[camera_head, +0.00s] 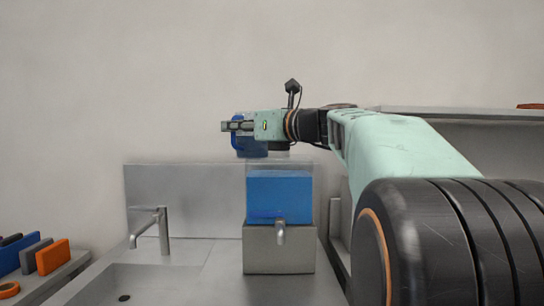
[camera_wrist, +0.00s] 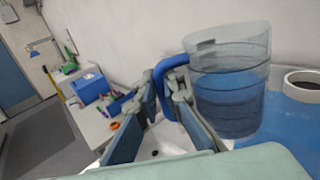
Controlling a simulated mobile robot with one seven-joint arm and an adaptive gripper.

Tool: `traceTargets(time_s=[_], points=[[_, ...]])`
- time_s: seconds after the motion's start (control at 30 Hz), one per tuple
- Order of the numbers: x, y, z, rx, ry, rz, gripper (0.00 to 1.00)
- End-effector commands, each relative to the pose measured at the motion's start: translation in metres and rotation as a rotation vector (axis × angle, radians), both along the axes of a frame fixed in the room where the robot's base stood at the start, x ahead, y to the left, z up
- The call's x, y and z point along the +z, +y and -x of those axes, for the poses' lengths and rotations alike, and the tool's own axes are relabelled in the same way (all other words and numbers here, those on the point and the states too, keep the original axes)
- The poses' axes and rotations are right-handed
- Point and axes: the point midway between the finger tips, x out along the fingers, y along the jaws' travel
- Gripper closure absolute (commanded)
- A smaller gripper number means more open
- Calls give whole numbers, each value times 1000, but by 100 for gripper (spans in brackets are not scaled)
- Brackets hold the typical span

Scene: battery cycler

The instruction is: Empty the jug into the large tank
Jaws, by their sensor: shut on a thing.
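The jug (camera_wrist: 232,88) is clear with a blue handle (camera_wrist: 170,66). My gripper (camera_wrist: 165,92) is shut on that handle. In the head view my gripper (camera_head: 238,126) holds the blue-looking jug (camera_head: 252,148) just above the tank's top, toward its left side. The jug looks roughly upright; its lower part is dark blue, and I cannot tell the liquid level. The large tank (camera_head: 280,198) is a clear box of blue liquid with a tap on its front. In the wrist view the tank (camera_wrist: 290,122) is at the right, with a white ring-shaped opening (camera_wrist: 303,84) on top.
The tank stands on a grey block (camera_head: 278,252) beside a sink (camera_head: 135,285) with a faucet (camera_head: 150,225). Several coloured items, including an orange block (camera_head: 53,257), lie on a surface at the left. A grey shelf (camera_head: 450,115) runs along the right.

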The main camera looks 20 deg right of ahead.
Motion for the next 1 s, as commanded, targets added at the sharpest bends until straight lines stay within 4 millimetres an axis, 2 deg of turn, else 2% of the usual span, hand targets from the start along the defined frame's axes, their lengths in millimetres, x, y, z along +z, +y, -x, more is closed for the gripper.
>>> traceTargets(time_s=[0.13, 0.53, 0.93, 1.0], points=[[6, 3, 3, -3, -4, 1, 100], [8, 1, 2, 0, 6, -14, 100], [5, -9, -6, 2, 103, -149, 100], [16, -12, -8, 2, 123, -176, 100]])
